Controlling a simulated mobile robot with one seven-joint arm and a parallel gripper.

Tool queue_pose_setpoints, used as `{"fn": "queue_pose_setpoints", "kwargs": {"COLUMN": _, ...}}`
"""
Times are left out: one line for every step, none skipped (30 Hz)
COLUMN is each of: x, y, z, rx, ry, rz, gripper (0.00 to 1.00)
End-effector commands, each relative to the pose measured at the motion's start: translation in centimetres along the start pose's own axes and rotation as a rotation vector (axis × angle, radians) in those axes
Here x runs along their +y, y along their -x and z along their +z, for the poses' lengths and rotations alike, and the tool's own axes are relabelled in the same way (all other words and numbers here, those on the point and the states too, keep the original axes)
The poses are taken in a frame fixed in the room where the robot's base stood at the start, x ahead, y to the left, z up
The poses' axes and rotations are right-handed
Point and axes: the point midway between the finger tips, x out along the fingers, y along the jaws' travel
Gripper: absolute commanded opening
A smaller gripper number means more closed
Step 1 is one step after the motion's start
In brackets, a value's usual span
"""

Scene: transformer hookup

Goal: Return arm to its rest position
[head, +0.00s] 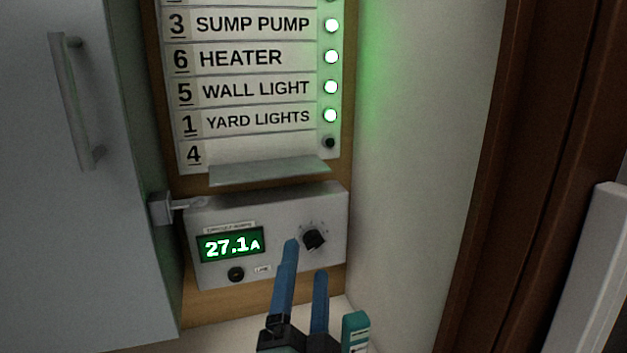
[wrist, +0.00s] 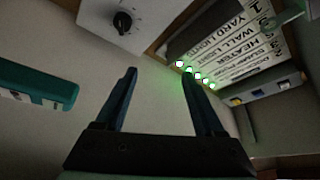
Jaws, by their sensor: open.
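My gripper (head: 305,262) has two blue fingers. They stand apart with nothing between them, in front of the lower right of a grey meter box. It also shows in the wrist view (wrist: 160,78), open and empty. The meter box (head: 275,200) has a green display (head: 230,245) reading 27.1 A. A black knob (head: 314,239) sits on its right side, just beyond the fingertips; I cannot tell whether they touch it in the head view. In the wrist view the knob (wrist: 123,21) is clear of the fingers.
A label panel (head: 245,88) with several lit green lamps and one dark lamp is above the box, with a small ledge (head: 270,170) below it. A grey cabinet door (head: 75,200) is at left, a brown door frame (head: 505,160) at right. A teal object (head: 355,331) is beside my gripper.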

Motion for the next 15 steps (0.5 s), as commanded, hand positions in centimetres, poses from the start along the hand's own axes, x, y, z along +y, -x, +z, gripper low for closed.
{"fn": "queue_pose_setpoints", "kwargs": {"x": -2.6, "y": -0.7, "z": -2.1, "rx": 0.041, "ry": 0.057, "rz": -0.042, "gripper": 0.71}}
{"fn": "queue_pose_setpoints", "kwargs": {"x": -4.0, "y": -0.9, "z": -3.1, "rx": 0.059, "ry": 0.101, "rz": -0.062, "gripper": 0.71}}
{"fn": "queue_pose_setpoints", "kwargs": {"x": -6.0, "y": -1.1, "z": -4.6, "rx": 0.087, "ry": 0.163, "rz": -0.091, "gripper": 0.71}}
{"fn": "queue_pose_setpoints", "kwargs": {"x": -7.3, "y": -1.2, "z": -5.7, "rx": 0.108, "ry": 0.211, "rz": -0.11, "gripper": 0.71}}
{"fn": "queue_pose_setpoints", "kwargs": {"x": -8.8, "y": -1.3, "z": -6.7, "rx": 0.13, "ry": 0.261, "rz": -0.131, "gripper": 0.71}}
{"fn": "queue_pose_setpoints", "kwargs": {"x": -10.7, "y": -1.2, "z": -8.1, "rx": 0.161, "ry": 0.328, "rz": -0.159, "gripper": 0.71}}
{"fn": "queue_pose_setpoints", "kwargs": {"x": -12.1, "y": -1.1, "z": -9.2, "rx": 0.185, "ry": 0.381, "rz": -0.178, "gripper": 0.71}}
{"fn": "queue_pose_setpoints", "kwargs": {"x": -13.5, "y": -0.8, "z": -10.3, "rx": 0.211, "ry": 0.435, "rz": -0.198, "gripper": 0.71}}
{"fn": "queue_pose_setpoints", "kwargs": {"x": -15.4, "y": -0.5, "z": -11.6, "rx": 0.247, "ry": 0.509, "rz": -0.222, "gripper": 0.71}}
{"fn": "queue_pose_setpoints", "kwargs": {"x": -16.8, "y": -0.1, "z": -12.6, "rx": 0.274, "ry": 0.565, "rz": -0.242, "gripper": 0.71}}
{"fn": "queue_pose_setpoints", "kwargs": {"x": -18.2, "y": 0.4, "z": -13.5, "rx": 0.304, "ry": 0.623, "rz": -0.258, "gripper": 0.71}}
{"fn": "queue_pose_setpoints", "kwargs": {"x": -20.1, "y": 1.1, "z": -14.7, "rx": 0.345, "ry": 0.703, "rz": -0.282, "gripper": 0.71}}
{"fn": "queue_pose_setpoints", "kwargs": {"x": -21.4, "y": 1.7, "z": -15.6, "rx": 0.377, "ry": 0.765, "rz": -0.299, "gripper": 0.71}}
{"fn": "queue_pose_setpoints", "kwargs": {"x": -22.8, "y": 2.3, "z": -16.4, "rx": 0.41, "ry": 0.827, "rz": -0.314, "gripper": 0.71}}
{"fn": "queue_pose_setpoints", "kwargs": {"x": -24.6, "y": 3.3, "z": -17.4, "rx": 0.458, "ry": 0.912, "rz": -0.334, "gripper": 0.71}}
